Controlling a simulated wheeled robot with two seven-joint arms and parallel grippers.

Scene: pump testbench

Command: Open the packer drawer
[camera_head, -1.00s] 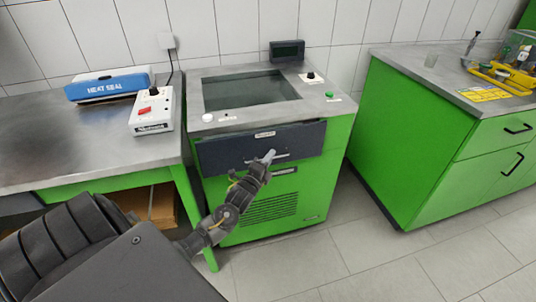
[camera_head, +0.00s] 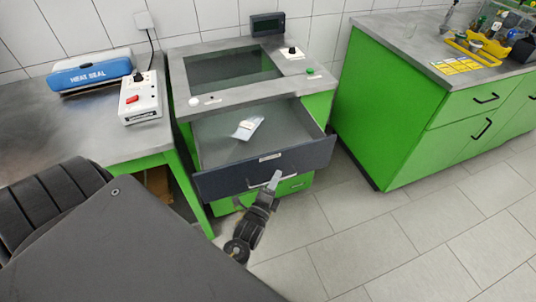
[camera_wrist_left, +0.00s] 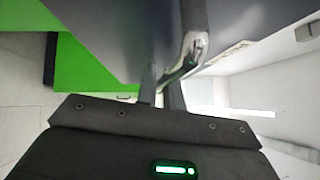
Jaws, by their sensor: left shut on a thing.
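The packer drawer (camera_head: 215,183) is a dark grey drawer in the green packer cabinet with a grey metal top. It is pulled well out, and its inside is in view. A small pale packet (camera_head: 246,128) lies in it. My left gripper (camera_head: 273,183) is at the drawer front, shut on the drawer's metal handle (camera_head: 287,178). In the left wrist view the shiny handle (camera_wrist_left: 192,50) runs between the fingers (camera_wrist_left: 160,88). My right gripper is not in view.
A table at left holds a blue heat sealer (camera_head: 90,75) and a white control box (camera_head: 140,98). A green cabinet (camera_head: 385,110) stands at right, with a yellow tray (camera_head: 478,47) on top. Tiled floor (camera_head: 350,240) in front is clear.

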